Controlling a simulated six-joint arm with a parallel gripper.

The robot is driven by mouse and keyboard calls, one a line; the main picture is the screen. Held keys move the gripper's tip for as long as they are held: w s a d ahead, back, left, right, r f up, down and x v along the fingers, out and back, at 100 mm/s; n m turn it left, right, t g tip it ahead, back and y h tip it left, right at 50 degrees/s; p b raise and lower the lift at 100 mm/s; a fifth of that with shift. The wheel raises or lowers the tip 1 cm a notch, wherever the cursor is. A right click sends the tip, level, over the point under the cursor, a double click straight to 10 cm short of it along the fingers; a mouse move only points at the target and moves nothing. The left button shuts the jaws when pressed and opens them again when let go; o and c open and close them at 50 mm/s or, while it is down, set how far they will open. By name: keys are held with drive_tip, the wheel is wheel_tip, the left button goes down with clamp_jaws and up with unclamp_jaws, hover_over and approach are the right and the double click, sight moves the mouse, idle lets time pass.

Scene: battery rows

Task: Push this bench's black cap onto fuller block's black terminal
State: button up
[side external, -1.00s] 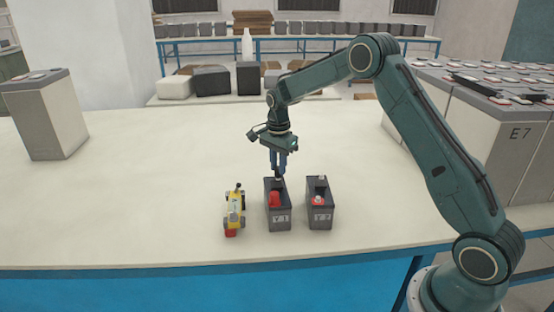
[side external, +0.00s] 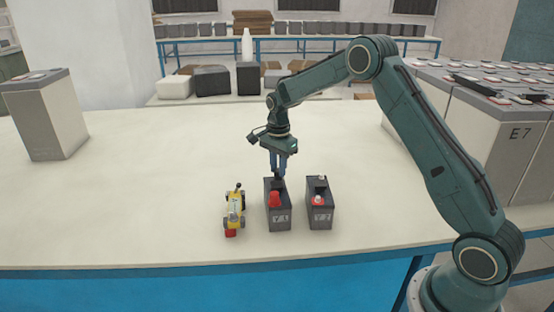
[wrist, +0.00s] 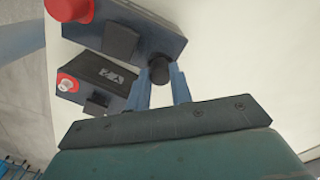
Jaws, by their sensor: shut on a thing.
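My gripper (side external: 278,176) is shut on a small black cap (wrist: 159,72), which shows between its fingertips in the wrist view. In the side view the fingers point down at the far end of the left dark block (side external: 278,214); the fingertips hide its black terminal. The left block has a red cap (side external: 274,200) on its near terminal. The right dark block (side external: 319,214) stands beside it with a bare red-ringed terminal (side external: 318,200). I cannot tell whether the held cap touches the terminal. The labels on the block fronts are too small to read surely.
A yellow object with dark round parts (side external: 234,208) lies just left of the blocks. A tall grey-white battery (side external: 48,115) stands at the far left. Large batteries (side external: 510,130) stand at the right behind my arm. The middle of the pale bench (side external: 150,190) is clear.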

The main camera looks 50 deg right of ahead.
drive_tip(key=shift+f, duration=0.1)
drive_tip(key=o, duration=1.5)
drive_tip(key=shift+r, duration=3.55)
